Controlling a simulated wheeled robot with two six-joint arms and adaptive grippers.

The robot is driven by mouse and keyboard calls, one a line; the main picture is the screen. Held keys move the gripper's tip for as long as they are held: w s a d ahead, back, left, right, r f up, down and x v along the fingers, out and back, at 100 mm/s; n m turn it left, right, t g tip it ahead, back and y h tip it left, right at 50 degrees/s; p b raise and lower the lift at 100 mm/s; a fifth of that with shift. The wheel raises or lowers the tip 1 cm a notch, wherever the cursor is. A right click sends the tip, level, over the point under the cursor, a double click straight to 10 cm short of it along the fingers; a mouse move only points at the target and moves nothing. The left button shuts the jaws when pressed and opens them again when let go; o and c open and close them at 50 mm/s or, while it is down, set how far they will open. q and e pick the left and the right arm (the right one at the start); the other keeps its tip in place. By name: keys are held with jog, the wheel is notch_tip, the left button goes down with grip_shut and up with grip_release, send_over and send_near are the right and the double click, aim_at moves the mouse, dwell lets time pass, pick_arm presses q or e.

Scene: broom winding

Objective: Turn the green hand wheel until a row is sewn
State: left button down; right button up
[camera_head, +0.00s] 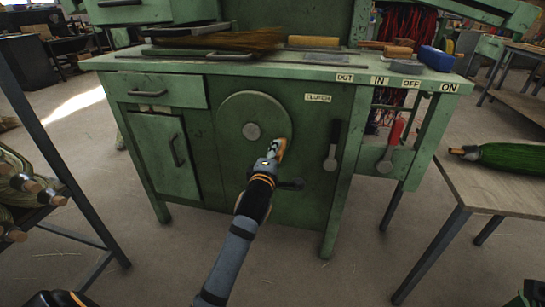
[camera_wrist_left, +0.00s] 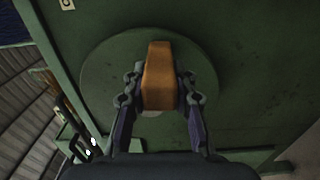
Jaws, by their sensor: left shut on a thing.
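The green hand wheel (camera_head: 239,112) is a round disc with a grey hub on the front of the green machine. Its wooden handle (camera_head: 282,145) sits at the lower right of the rim. My left gripper (camera_head: 274,153) is shut on this handle. In the left wrist view the orange-brown handle (camera_wrist_left: 158,75) stands between the two fingers (camera_wrist_left: 160,92), with the wheel (camera_wrist_left: 100,75) behind it. A broom head of brown bristles (camera_head: 240,39) lies on the machine top.
A clutch lever (camera_head: 332,147) and a red-handled lever (camera_head: 392,145) hang right of the wheel. A side table (camera_head: 500,190) with a green broom (camera_head: 505,156) stands at right. A rack of wooden-handled brooms (camera_head: 20,185) is at left. The floor in front is clear.

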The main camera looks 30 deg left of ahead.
pick_arm(q)
jog(key=shift+d+r+n, duration=0.1)
jog(key=shift+r+n, duration=0.6)
jog(key=shift+n, duration=0.2)
jog(key=c, duration=1.1)
grip_release()
jog(key=v, duration=0.7)
jog(key=shift+s, duration=0.25)
